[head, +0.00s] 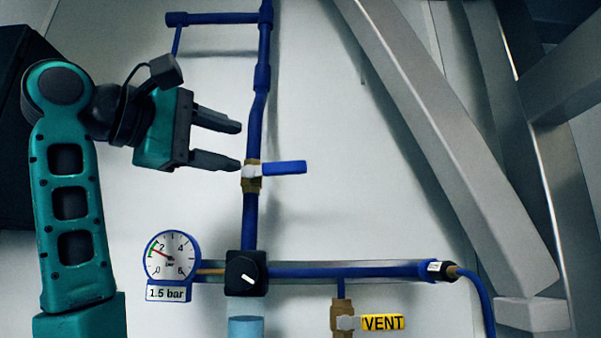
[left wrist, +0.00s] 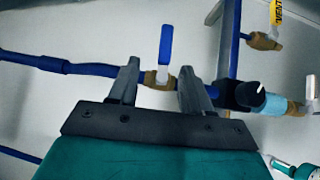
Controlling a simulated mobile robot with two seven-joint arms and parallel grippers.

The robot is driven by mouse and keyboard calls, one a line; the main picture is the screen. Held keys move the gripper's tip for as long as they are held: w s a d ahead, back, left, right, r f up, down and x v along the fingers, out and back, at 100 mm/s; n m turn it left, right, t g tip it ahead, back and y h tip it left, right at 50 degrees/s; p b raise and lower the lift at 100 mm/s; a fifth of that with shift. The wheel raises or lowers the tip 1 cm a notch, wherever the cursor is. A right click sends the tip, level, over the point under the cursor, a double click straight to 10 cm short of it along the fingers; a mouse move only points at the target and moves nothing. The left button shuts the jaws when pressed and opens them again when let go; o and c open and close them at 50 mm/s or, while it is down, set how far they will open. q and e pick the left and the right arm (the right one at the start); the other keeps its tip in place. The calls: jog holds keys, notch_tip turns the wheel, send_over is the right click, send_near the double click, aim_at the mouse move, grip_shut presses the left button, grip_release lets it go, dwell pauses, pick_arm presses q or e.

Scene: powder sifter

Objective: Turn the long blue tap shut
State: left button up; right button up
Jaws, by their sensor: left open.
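The long blue tap has a blue lever (head: 285,168) on a brass valve body (head: 252,185) in the upright blue pipe. The lever points right, crosswise to the pipe. In the left wrist view the lever (left wrist: 166,45) points up from the valve, seen between my fingers. My left gripper (head: 241,146) is open and empty. Its fingers point right, with their tips just left of the pipe. The lower fingertip is close to the valve body; I cannot tell whether it touches. My left gripper also shows in the left wrist view (left wrist: 158,80). My right gripper is not in view.
A gauge (head: 172,255) marked 1.5 bar and a black knob (head: 245,273) sit below. A tap with a yellow VENT lever (head: 382,322) is at lower right. Grey metal beams (head: 450,140) slant on the right. The wall right of the lever is clear.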

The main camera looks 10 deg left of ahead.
aim_at(282, 166)
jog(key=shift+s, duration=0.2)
pick_arm(q)
jog(key=p+x, duration=0.1)
jog(key=x, duration=0.3)
jog(key=p+x, duration=0.1)
jog(key=x, duration=0.3)
jog(key=f+p+x, duration=0.1)
jog(key=x, duration=0.3)
jog(key=shift+w+f, duration=0.1)
jog(key=shift+w, duration=0.05)
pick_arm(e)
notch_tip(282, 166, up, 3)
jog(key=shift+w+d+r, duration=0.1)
pick_arm(q)
grip_shut()
